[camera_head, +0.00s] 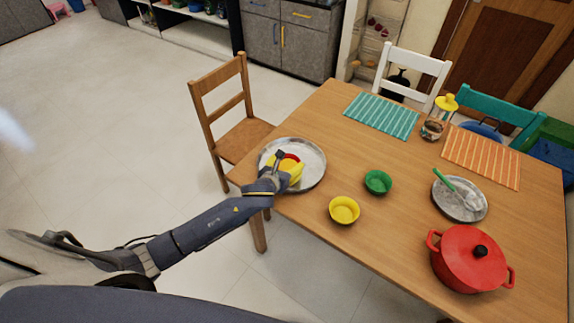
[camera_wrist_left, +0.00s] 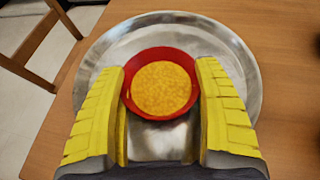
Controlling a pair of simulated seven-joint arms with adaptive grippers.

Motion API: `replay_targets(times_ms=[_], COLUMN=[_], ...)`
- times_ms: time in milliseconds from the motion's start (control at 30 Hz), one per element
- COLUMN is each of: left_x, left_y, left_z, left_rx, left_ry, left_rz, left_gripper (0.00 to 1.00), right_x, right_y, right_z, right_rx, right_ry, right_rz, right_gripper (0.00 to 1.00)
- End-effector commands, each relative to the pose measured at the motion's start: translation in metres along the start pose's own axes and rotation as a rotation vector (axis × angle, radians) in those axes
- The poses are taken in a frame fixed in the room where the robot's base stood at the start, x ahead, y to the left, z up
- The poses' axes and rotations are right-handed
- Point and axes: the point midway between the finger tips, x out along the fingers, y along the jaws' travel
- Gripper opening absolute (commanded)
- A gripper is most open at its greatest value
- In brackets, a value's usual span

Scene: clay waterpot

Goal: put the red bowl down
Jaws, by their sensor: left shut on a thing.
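The red bowl (camera_wrist_left: 160,54) is between the yellow fingers of my left gripper (camera_wrist_left: 161,90) in the left wrist view. It looks level and has an orange-yellow, grainy content or inside. In the head view only a bit of the red bowl (camera_head: 290,158) shows past my left gripper (camera_head: 286,168), which is shut on it. The bowl is over the round metal tray (camera_head: 312,180) at the table's left corner. I cannot tell whether the bowl touches the tray. My right gripper is not in view.
On the wooden table (camera_head: 390,240) are a yellow bowl (camera_head: 344,210), a green bowl (camera_head: 378,182), a red pot (camera_head: 472,258) and a metal plate (camera_head: 474,208) with a green-handled utensil. A wooden chair (camera_head: 240,135) stands close beside the tray's corner.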

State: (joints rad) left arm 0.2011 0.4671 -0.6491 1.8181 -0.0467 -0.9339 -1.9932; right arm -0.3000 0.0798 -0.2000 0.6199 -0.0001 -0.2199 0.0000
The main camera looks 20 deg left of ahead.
Motion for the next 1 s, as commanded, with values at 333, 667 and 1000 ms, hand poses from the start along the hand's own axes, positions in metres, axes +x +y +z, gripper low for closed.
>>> replay_targets(times_ms=[333,667,1000], left_x=[0.001,0.001,-0.025], left_y=[0.0,0.0,0.0], left_z=[-0.003,-0.003,-0.001], left_rx=[0.001,0.0,0.001], left_ry=[0.0,0.0,0.001], left_rz=[0.001,0.001,-0.001], left_gripper=[0.84,0.94,0.94], right_x=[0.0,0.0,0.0], right_y=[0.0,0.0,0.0], right_z=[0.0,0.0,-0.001], right_rx=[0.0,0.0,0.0], right_ry=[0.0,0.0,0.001], right_rz=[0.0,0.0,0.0], right_gripper=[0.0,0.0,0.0])
